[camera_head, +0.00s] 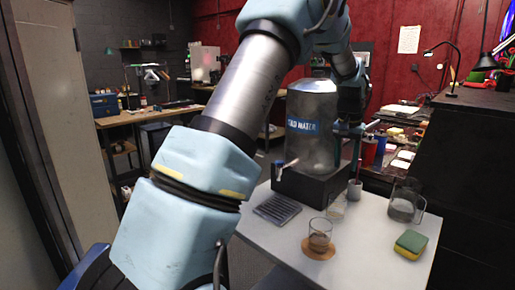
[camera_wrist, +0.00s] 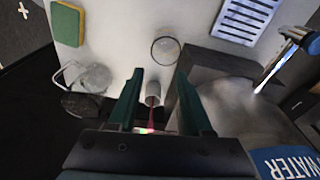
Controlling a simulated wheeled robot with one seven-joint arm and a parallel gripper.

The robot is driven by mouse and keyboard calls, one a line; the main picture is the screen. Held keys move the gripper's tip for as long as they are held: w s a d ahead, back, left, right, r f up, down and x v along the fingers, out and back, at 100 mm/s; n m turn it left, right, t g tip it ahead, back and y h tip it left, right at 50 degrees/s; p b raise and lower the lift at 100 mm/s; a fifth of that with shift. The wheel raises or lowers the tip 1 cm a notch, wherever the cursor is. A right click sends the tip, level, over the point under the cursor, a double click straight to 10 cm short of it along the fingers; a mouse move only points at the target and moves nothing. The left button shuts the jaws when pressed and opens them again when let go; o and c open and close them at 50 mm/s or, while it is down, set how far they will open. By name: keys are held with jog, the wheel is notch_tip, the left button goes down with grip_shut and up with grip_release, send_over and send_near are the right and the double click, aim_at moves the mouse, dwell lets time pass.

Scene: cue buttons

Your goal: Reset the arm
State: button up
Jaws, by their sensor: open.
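My gripper (camera_wrist: 159,88) is open in the wrist view, its two dark green fingers apart. Between them, further below, a small pale cup (camera_wrist: 153,90) with a red stick shows; I see nothing held. In the head view my arm crosses the middle, and my gripper is mostly hidden behind the water dispenser (camera_head: 313,125). The dispenser is a clear grey jug with a blue label on a black base; it also fills the right of the wrist view (camera_wrist: 232,108).
On the white table (camera_head: 370,262) stand a glass (camera_head: 319,236) on an orange coaster, another glass (camera_head: 337,206), a glass pitcher (camera_head: 403,207), a green-yellow sponge (camera_head: 410,243) and a slatted drip tray (camera_head: 277,208). A dark cabinet (camera_head: 468,180) stands close on the right.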

jog(key=s+a+n, duration=0.2)
jog(key=a, duration=1)
jog(key=s+a+f+n, duration=0.2)
jog(key=s+a, duration=0.7)
jog(key=a, duration=0.1)
jog(key=s+a+f+n, duration=0.2)
jog(key=s+a, duration=0.6)
jog(key=a, duration=0.3)
jog(key=shift+s+a+y, duration=0.2)
jog(key=shift+s+y, duration=0.1)
jog(key=shift+s, duration=0.1)
